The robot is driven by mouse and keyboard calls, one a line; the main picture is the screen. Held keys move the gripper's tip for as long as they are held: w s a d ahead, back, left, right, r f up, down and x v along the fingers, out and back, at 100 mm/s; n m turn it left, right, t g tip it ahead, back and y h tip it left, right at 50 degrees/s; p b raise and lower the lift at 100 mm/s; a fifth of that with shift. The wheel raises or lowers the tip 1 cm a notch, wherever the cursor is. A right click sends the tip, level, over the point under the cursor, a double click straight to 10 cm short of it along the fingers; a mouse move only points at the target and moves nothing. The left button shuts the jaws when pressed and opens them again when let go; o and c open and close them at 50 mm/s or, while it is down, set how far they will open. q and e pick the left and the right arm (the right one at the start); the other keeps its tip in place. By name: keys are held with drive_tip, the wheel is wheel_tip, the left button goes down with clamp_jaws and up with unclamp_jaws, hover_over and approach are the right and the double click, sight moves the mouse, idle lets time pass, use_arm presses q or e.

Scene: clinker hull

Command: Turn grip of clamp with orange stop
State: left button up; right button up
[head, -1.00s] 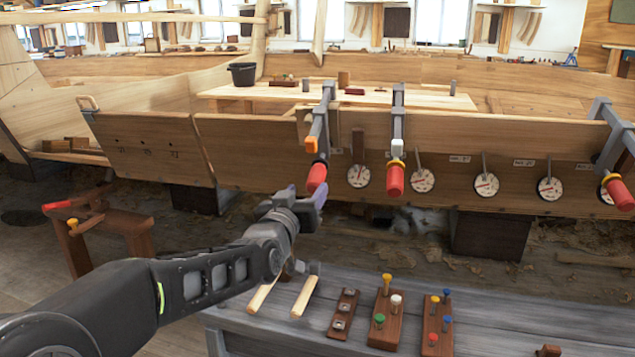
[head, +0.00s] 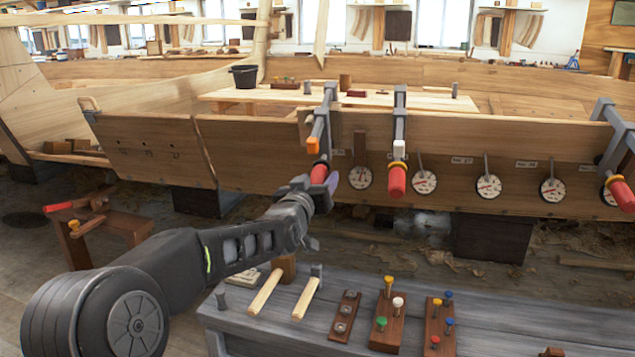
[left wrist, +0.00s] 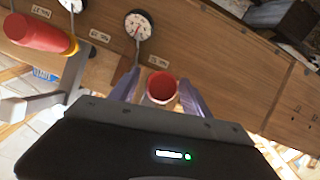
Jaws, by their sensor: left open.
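The clamp with the orange stop (head: 313,145) hangs on the hull plank at the left of the row of clamps. Its red grip (head: 319,173) points down toward me. My left gripper (head: 322,186) is at this grip, with its fingers on either side. In the left wrist view the round red end of the grip (left wrist: 162,86) sits between the two open purple fingers (left wrist: 161,92). I cannot tell whether either finger touches it. My right gripper is not in view.
A clamp with a white stop (head: 399,149) and red grip hangs to the right, and another clamp (head: 614,150) at the far right. Dials (head: 424,182) line the plank. A grey bench (head: 480,300) with pegged blocks and wooden handles stands below.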

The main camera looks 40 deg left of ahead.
use_arm(q)
drive_tip(key=shift+c, duration=0.4)
clamp_jaws()
drive_tip(key=shift+r+m+p, duration=0.15)
drive_tip(key=shift+m+p, duration=0.15)
drive_tip(key=shift+p, duration=0.8)
drive_tip(key=m+g+y+p, duration=0.1)
drive_tip(key=m+y+p, duration=0.1)
drive_tip(key=p, duration=0.4)
drive_tip(key=shift+d+g+y, duration=0.1)
drive_tip(key=shift+g+y, duration=0.2)
drive_tip(key=shift+y, duration=0.2)
drive_tip(key=shift+m+y+p, duration=0.5)
drive_tip(key=shift+m+p, duration=0.3)
drive_tip(key=shift+p, duration=0.1)
drive_tip(key=shift+w+f+m+g+y+p, duration=0.1)
drive_tip(key=shift+f+m+g+y+p, duration=0.1)
drive_tip(key=shift+m+g+y+p, duration=0.4)
drive_tip(key=shift+f+m+y+p, duration=0.2)
drive_tip(key=shift+m+y+p, duration=0.65)
drive_tip(key=shift+m+y, duration=0.65)
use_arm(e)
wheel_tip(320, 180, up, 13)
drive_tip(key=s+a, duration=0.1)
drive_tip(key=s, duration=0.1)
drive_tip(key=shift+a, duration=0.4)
